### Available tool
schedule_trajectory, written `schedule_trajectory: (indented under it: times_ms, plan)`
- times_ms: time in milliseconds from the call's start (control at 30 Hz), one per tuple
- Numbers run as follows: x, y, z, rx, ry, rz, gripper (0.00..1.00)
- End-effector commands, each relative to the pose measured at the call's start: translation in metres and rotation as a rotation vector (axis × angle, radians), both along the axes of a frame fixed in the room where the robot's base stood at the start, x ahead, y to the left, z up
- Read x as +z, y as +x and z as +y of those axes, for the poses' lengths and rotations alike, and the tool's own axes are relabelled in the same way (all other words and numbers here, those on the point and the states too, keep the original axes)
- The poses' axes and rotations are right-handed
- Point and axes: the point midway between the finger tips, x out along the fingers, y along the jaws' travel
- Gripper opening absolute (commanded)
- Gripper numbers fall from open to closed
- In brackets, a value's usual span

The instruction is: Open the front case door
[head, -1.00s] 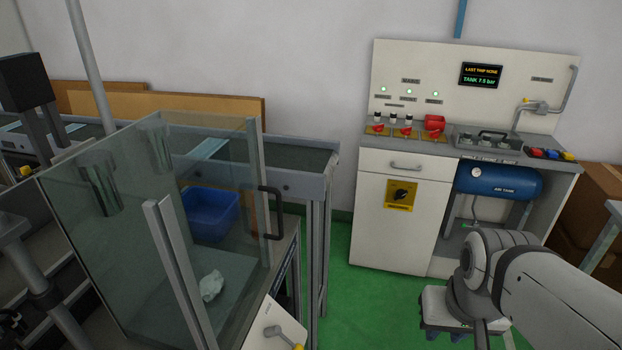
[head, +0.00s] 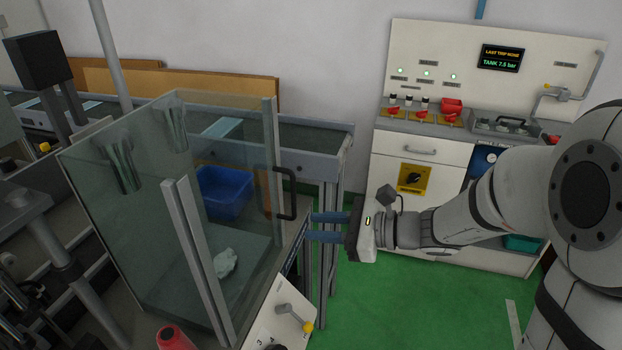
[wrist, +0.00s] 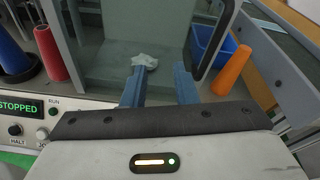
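The glass case (head: 120,215) stands at the left in the head view. Its front door (head: 236,185) is clear glass between two metal uprights and looks shut. A black bar handle (head: 291,194) sits on the door's right upright. My gripper (head: 311,227) is just right of and slightly below the handle, fingers pointing left at the case. In the wrist view my gripper (wrist: 159,68) has its two blue fingers apart with nothing held between them. The dark handle (wrist: 212,62) curves to the right of the fingers there. Whether a finger touches the handle cannot be told.
A blue bin (head: 222,192) and a crumpled white piece (head: 224,262) show through the glass. A white cabinet (head: 405,165) stands behind; green floor (head: 400,315) is clear.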

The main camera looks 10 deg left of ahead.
Motion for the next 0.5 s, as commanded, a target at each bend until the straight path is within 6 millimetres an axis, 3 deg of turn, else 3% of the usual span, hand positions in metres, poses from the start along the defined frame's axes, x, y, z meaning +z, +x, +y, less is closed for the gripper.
schedule_trajectory:
  times_ms: [100,200,367,500]
  plan:
    - [0.005,0.031,0.006,-0.115,0.137,0.108,0.26]
    - [0.007,0.048,0.006,-0.177,0.210,0.159,0.26]
    - [0.010,0.060,0.011,-0.214,0.258,0.190,0.26]
    - [0.010,0.065,0.030,-0.213,0.258,0.190,0.26]
